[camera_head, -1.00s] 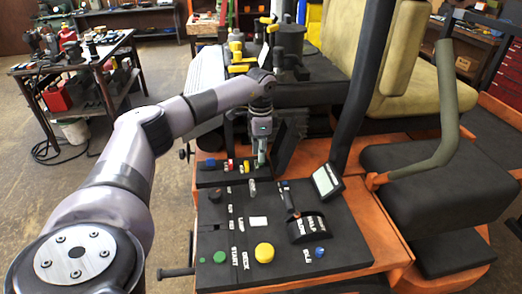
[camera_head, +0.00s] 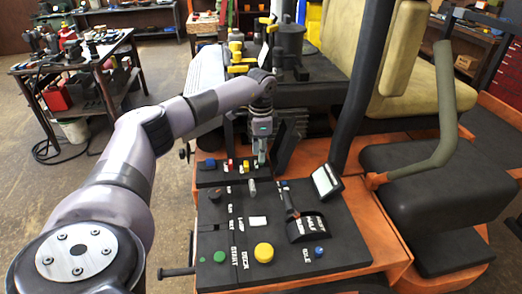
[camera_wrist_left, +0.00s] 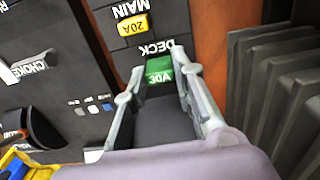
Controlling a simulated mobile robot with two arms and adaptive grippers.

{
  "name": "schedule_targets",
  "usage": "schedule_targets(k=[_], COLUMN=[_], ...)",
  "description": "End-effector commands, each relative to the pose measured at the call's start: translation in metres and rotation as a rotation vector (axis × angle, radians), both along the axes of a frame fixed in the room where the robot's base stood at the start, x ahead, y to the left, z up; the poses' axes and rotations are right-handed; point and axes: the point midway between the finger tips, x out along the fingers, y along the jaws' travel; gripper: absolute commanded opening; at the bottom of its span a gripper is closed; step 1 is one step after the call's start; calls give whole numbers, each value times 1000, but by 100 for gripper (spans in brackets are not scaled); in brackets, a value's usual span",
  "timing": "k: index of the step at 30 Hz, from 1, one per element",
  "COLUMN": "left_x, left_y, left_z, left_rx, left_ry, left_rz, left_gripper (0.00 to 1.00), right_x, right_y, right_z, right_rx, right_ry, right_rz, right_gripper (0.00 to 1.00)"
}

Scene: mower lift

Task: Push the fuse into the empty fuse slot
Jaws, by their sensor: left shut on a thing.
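My left gripper (camera_head: 261,162) is over the right end of the black fuse panel (camera_head: 205,180). In the left wrist view my left gripper (camera_wrist_left: 164,76) is shut on a green 30A fuse (camera_wrist_left: 160,74), one finger on each side of it. The fuse is right by the DECK label on the black panel. Its underside and the slot are hidden, so I cannot tell how deep it sits. A yellow 20A fuse (camera_wrist_left: 133,26) sits beside the MAIN label. My right gripper is not in view.
The control panel (camera_head: 300,262) with a green button, a yellow button (camera_head: 264,252) and a lever lies in front of the fuse panel. Black fins (camera_wrist_left: 285,85) stand close to the right of the gripper in the wrist view. A dark post (camera_head: 360,90) rises to the right.

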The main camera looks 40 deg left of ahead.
Motion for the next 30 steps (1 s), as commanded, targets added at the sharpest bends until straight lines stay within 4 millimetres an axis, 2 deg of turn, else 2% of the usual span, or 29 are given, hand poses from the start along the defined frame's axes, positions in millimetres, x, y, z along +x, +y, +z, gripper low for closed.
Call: schedule_targets(k=[16, 30], left_x=[0, 0], left_y=[0, 0], left_z=[-1, -10], left_rx=[0, 0], left_ry=[0, 0], left_rz=[0, 0], left_gripper=[13, 13], right_x=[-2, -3], right_y=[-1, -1], right_z=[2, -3], right_rx=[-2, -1], right_ry=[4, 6], right_rz=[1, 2], right_gripper=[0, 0])
